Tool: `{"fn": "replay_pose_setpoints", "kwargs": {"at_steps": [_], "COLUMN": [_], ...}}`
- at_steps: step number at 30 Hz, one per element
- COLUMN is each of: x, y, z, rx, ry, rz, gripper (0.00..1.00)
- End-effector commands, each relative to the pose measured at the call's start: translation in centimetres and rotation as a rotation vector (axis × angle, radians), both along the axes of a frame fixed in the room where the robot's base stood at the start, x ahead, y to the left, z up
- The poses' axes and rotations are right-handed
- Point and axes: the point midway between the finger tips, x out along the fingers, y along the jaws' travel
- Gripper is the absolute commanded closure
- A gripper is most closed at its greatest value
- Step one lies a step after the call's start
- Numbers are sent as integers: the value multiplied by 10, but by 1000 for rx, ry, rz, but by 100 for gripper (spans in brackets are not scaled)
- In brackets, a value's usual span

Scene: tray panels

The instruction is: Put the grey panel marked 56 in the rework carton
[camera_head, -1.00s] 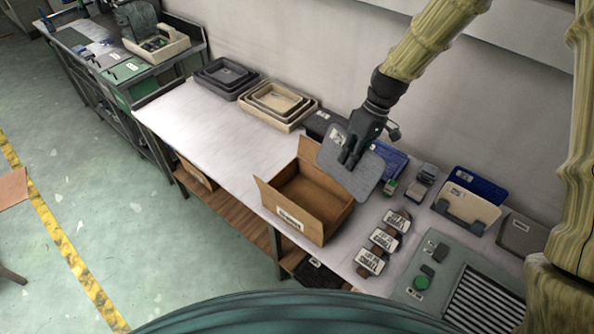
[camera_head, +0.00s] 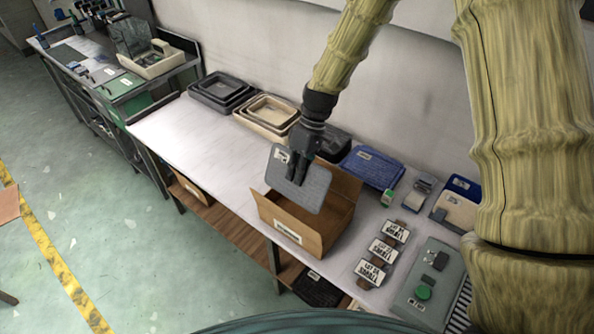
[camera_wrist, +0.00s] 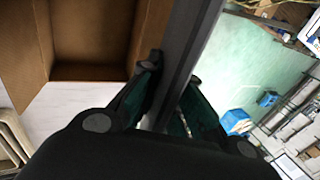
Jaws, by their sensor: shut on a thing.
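My gripper (camera_head: 298,168) is shut on a grey panel (camera_head: 308,192) with a small white label too small to read. The panel hangs tilted above the open cardboard carton (camera_head: 290,230) on the white table and hides part of its opening. The carton has a white label on its front, also unreadable. In the wrist view, the dark fingers (camera_wrist: 168,95) pinch the panel (camera_wrist: 190,40), seen edge-on. The carton's brown inside (camera_wrist: 92,40) shows to the left of the panel there.
A blue panel (camera_head: 372,168) lies right of the carton, near several labelled blocks (camera_head: 381,250) and a grey box with a green button (camera_head: 428,285). Stacked dark trays (camera_head: 222,90) and beige trays (camera_head: 267,115) stand at the back left. The table's left part is clear.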

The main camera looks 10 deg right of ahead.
Motion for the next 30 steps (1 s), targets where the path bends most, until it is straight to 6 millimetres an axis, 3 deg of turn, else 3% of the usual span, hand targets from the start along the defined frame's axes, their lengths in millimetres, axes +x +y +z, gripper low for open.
{"fn": "replay_pose_setpoints", "kwargs": {"at_steps": [30], "x": [1], "y": [1], "z": [-80], "rx": [-1], "ry": [1], "rz": [0], "gripper": [100]}}
